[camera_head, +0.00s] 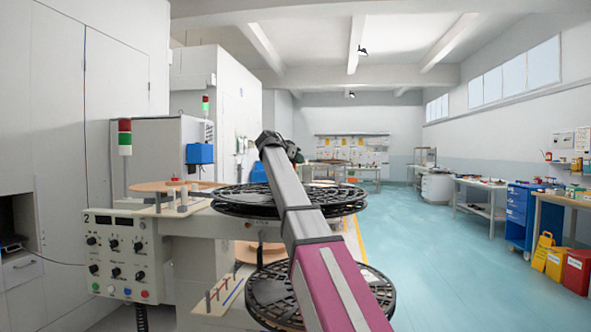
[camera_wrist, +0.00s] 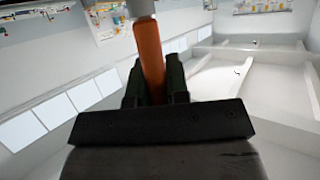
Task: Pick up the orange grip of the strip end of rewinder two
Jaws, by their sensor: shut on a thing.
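The orange grip (camera_wrist: 149,50) stands between the two dark fingers of my gripper (camera_wrist: 154,80) in the wrist view. The fingers are shut on it. Its upper end meets a pale grey piece at the top of that view. In the head view my arm reaches forward over rewinder two, whose control panel (camera_head: 118,255) bears the number 2. The fingers and the orange grip cannot be made out there. The strip itself cannot be made out in either view.
A black upper reel (camera_head: 235,200) and a black lower reel (camera_head: 265,297) lie beside and below my arm. A signal lamp (camera_head: 125,137) and a blue box (camera_head: 200,153) stand at the left. A blue cabinet (camera_head: 517,205) lines the right. The teal floor (camera_head: 440,260) between is open.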

